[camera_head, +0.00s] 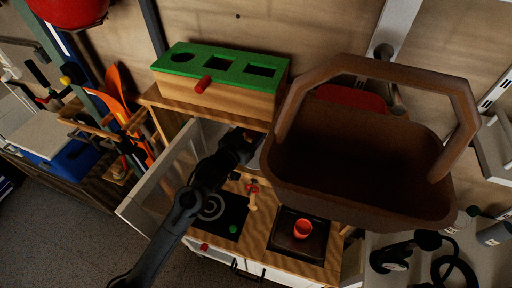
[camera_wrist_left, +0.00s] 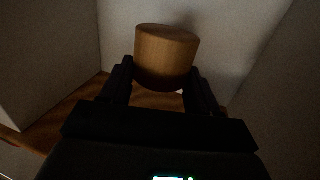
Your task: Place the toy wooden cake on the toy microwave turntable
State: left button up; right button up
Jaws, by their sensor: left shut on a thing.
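The toy wooden cake (camera_wrist_left: 166,52) is a round light-wood cylinder, seen in the left wrist view between the two fingers of my left gripper (camera_wrist_left: 159,85). The gripper is shut on it. Pale walls rise around the cake there, as inside a box-like space. In the head view my left gripper (camera_head: 243,143) reaches into the toy microwave, whose white door (camera_head: 160,185) stands open to the left. The cake cannot be made out in the head view. The turntable is mostly hidden; I cannot tell whether the cake touches it. My right gripper is not in view.
A brown basket (camera_head: 355,185) stands close to the right of my left gripper. A green-topped wooden box (camera_head: 225,80) sits on top of the toy kitchen. Below are a black hob (camera_head: 225,215), a red cup (camera_head: 303,229) in a dark sink and a small wooden piece (camera_head: 252,195).

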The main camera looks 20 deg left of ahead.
pick_arm(q)
notch_tip(320, 180, down, 5)
jog(key=shift+s+b, duration=0.1)
jog(key=shift+b, duration=0.25)
jog(key=shift+f, duration=0.75)
jog(key=shift+f+b, duration=0.35)
jog(key=shift+f, duration=0.85)
jog(key=shift+f, duration=0.1)
jog(key=shift+f, duration=0.3)
jog(key=o, duration=1.1)
jog(key=shift+r, duration=0.1)
